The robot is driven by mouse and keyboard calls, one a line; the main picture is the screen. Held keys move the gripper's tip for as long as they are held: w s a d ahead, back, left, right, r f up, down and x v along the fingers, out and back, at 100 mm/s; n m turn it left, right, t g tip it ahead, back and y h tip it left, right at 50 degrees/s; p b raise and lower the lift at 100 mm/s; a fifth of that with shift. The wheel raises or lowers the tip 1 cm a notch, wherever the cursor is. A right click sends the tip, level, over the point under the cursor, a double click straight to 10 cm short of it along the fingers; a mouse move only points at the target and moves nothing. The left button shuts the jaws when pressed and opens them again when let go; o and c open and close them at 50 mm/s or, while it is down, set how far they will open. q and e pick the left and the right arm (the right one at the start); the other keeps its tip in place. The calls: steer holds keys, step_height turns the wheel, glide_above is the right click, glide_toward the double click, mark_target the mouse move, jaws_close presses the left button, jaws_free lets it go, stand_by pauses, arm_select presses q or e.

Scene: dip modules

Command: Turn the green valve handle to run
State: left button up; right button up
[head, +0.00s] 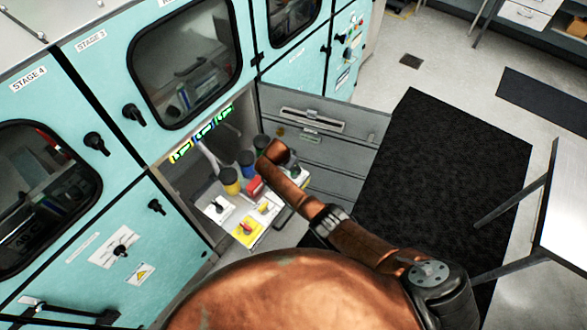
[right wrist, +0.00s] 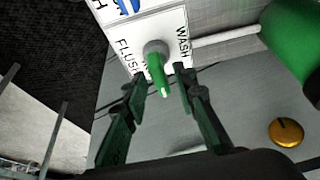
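In the right wrist view, the green valve handle (right wrist: 157,75) hangs from a round grey hub in front of a white label plate (right wrist: 128,58). The plate reads FLUSH on the left and WASH on the right; the part behind the handle is hidden. The handle's free end points down in the picture. My right gripper (right wrist: 161,84) is open, with one dark finger on each side of the handle and gaps showing. In the head view my right arm reaches into the open lower bay, and the gripper is hidden there. My left gripper is in neither view.
The bay holds yellow (head: 230,181), blue (head: 246,164) and red (head: 254,188) items near a white panel (head: 217,208). In the right wrist view a green cylinder (right wrist: 293,40) and an orange knob (right wrist: 286,132) lie to the right.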

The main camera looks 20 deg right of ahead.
stand_by(0.3)
steer(key=shift+a+r, duration=0.15)
steer(key=shift+r, duration=0.15)
steer(key=v, duration=1.1)
steer(key=shift+r, duration=0.2)
